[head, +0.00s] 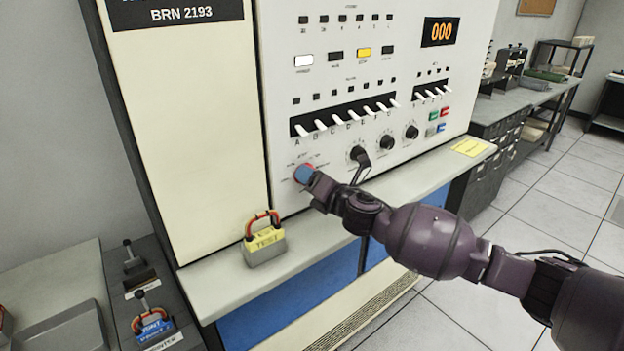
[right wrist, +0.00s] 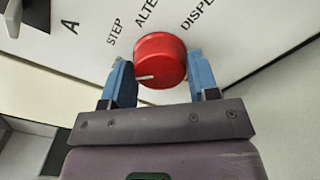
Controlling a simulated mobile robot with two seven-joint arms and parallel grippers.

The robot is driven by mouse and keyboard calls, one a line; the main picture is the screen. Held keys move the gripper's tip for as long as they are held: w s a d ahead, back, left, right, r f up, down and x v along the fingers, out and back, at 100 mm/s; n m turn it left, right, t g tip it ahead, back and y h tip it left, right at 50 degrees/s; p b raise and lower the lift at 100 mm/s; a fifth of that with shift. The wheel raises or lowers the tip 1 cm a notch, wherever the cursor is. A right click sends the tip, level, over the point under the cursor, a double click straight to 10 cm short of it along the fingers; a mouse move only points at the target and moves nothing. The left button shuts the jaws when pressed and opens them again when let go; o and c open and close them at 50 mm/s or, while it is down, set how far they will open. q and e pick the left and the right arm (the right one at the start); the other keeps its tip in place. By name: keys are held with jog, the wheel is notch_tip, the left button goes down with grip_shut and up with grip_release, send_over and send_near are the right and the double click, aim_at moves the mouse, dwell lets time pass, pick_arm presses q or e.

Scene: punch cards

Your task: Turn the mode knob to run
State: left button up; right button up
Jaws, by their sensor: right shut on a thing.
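The red mode knob (right wrist: 160,58) sits on the cream panel, with a white pointer line on its lower left side in the right wrist view. The labels STEP, ALTER and part of DISPLAY stand around it; I see no readable RUN label, and part of the dial is hidden. My right gripper (right wrist: 162,82) is shut on the knob, with one blue finger on each side. In the head view the right gripper (head: 305,174) covers most of the knob, and only a red edge shows. My left gripper is not in view.
Toggle switches (head: 347,117) and black knobs (head: 387,142) are above and right of my right gripper. A yellow TEST block (head: 265,244) with a red handle stands on the ledge (head: 225,285) below. A yellow card (head: 469,147) lies on the ledge's right end.

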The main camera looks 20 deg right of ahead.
jog(key=o, duration=0.9)
jog(key=v, duration=1)
jog(key=shift+s+d+b, duration=0.15)
jog(key=shift+s+b, duration=0.25)
